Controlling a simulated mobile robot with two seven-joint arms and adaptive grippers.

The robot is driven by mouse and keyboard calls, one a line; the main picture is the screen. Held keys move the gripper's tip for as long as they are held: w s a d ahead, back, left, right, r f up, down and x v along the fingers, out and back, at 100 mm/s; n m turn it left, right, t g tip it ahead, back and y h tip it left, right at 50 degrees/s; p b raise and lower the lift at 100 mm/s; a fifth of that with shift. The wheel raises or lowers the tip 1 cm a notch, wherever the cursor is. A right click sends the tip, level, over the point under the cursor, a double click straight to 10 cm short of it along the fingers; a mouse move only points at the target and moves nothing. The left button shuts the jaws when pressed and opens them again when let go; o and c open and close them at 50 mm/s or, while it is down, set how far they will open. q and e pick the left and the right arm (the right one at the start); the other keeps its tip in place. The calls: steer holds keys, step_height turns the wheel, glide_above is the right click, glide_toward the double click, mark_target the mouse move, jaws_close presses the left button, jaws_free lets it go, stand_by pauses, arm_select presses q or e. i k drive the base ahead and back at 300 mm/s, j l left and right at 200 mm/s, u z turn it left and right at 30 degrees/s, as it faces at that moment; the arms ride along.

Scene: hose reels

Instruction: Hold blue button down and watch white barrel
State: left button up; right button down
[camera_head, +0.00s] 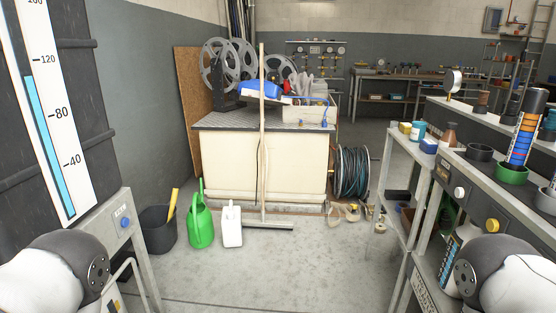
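A blue button (125,222) sits on a light grey panel at the left, below a tall white scale (50,110). The scale is marked 40, 80 and 120, and its blue column reaches a little below 120. No plainly white barrel stands out. A white cup-like holder (546,202) is cut off at the right edge, and a dark cylinder with blue and orange bands (524,130) stands in a green holder (511,173). Parts of my arms show in the lower left and lower right corners. Neither gripper is in view.
The right bench carries a white button (459,193), a yellow button (491,226) and a black holder (480,153). A black bucket (158,230), green watering can (201,224) and white jug (231,224) stand on the floor near a cabinet (262,165). The middle floor is clear.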

mark_target(124, 222)
steer(key=u, duration=1.1)
